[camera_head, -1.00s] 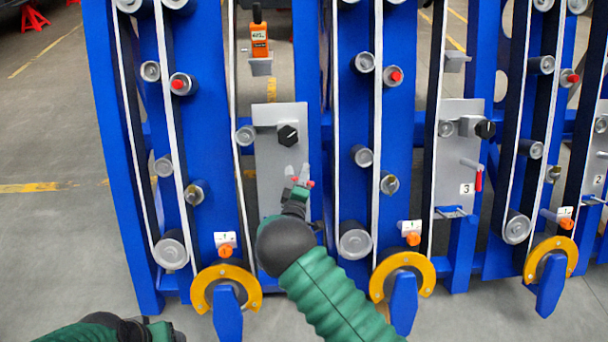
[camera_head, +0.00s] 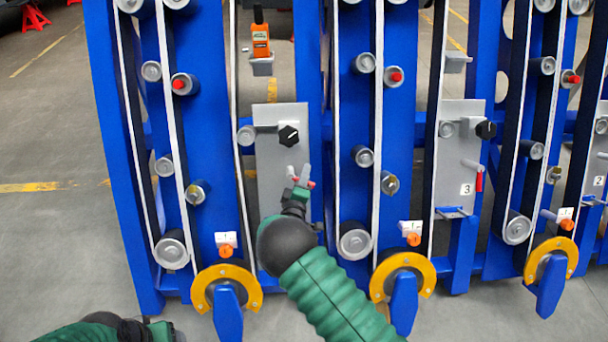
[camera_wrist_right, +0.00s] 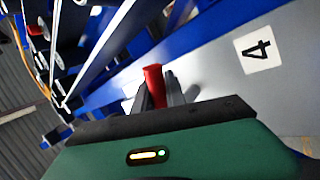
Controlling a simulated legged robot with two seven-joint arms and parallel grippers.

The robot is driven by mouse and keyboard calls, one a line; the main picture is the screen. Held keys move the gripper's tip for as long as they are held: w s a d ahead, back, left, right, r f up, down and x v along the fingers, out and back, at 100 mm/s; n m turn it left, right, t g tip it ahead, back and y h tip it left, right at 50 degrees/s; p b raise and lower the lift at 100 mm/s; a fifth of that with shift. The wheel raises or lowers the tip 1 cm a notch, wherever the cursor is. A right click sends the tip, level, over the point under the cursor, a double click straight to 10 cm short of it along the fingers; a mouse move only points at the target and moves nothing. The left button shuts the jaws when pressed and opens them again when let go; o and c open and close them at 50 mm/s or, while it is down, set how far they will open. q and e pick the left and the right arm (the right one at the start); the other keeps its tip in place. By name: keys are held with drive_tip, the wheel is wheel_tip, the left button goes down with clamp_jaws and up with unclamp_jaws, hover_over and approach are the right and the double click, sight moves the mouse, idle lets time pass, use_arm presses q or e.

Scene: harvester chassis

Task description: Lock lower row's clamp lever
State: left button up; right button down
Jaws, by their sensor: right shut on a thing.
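The clamp lever's red handle (camera_wrist_right: 154,85) stands between the two grey fingers of my right gripper (camera_wrist_right: 158,98) in the wrist view. The gripper is shut on it. In the head view my right gripper (camera_head: 301,184) is at the lower part of a grey plate (camera_head: 275,165), with small red parts showing at its tips. My gripper and wrist hide much of the lever and the plate's lower end. The plate carries a label "4" (camera_wrist_right: 258,50) in the wrist view. My left arm shows only at the bottom left of the head view, its gripper out of sight.
A black knob (camera_head: 289,135) sits above my right gripper on the same plate. Blue posts with rollers and white belts flank it. A neighbouring plate "3" (camera_head: 460,140) has its own red-handled lever (camera_head: 479,181). Yellow-rimmed wheels (camera_head: 255,291) stand below.

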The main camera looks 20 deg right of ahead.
drive_tip(key=shift+s+a+f+m+g+h+p, duration=0.1)
drive_tip(key=shift+s+a+f+m+g+p, duration=0.2)
drive_tip(key=shift+a+f+m+g+p, duration=1.45)
drive_tip(key=shift+s+d+r+m+g+h+p, duration=0.1)
drive_tip(key=shift+s+d+r+m+g+p, duration=0.55)
drive_tip(key=shift+m, duration=2.75)
drive_tip(key=shift+w+a+f+m+g+h+p, duration=0.1)
drive_tip(key=shift+a+f+m+g+p, duration=0.65)
drive_tip(key=shift+m+g, duration=1.5)
drive_tip(key=shift+d+f+m+t, duration=0.1)
drive_tip(key=shift+f+m+t, duration=0.25)
drive_tip(key=shift+f+m, duration=0.1)
drive_tip(key=c, duration=1.4)
unclamp_jaws()
drive_tip(key=shift+o, duration=0.2)
drive_tip(key=shift+w+d+r, duration=0.1)
drive_tip(key=shift+r, duration=0.1)
drive_tip(key=p+v, duration=0.5)
drive_tip(key=v, duration=1.1)
drive_tip(key=shift+s+a+r, duration=0.2)
drive_tip(key=shift+s+a, duration=0.05)
